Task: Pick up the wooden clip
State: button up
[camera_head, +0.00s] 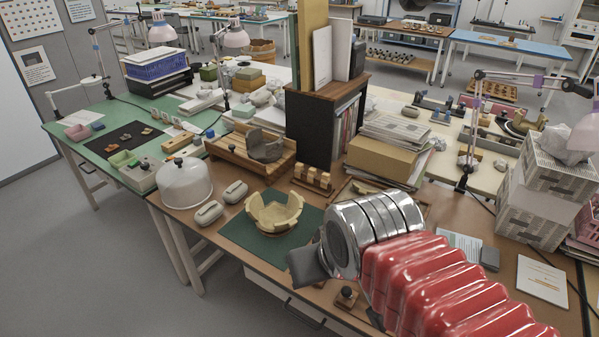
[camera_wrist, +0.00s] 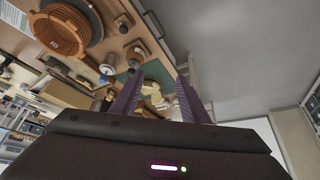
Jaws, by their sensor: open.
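Several small wooden blocks that look like clips (camera_head: 313,174) stand in a row on a small wooden rack (camera_head: 311,187), behind the green mat in the head view. I cannot tell which one is the wooden clip of the task. A partly assembled cream bowl (camera_head: 272,222) with a gapped rim sits on the green mat (camera_head: 238,232). My gripper (camera_wrist: 160,78) shows in the wrist view with its two purple fingers apart and nothing seen between them. Beyond the fingers are the bowl (camera_wrist: 152,90) and the mat. In the head view my arm hides part of the bench's right side.
A white dome (camera_head: 184,183) and two grey rounded objects stand left of the mat. A wooden tray (camera_head: 222,151) with a dark sherd lies behind it. A black shelf (camera_head: 318,125) rises behind the rack. A wooden block with a dark knob (camera_head: 346,297) is near the front edge.

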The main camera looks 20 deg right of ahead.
aim_at(298, 170)
jog(key=k, duration=0.65)
jog(key=u, duration=0.4)
jog(key=i, duration=1)
jog(key=u, duration=0.3)
jog(key=i, duration=1.1)
jog(key=z, duration=0.25)
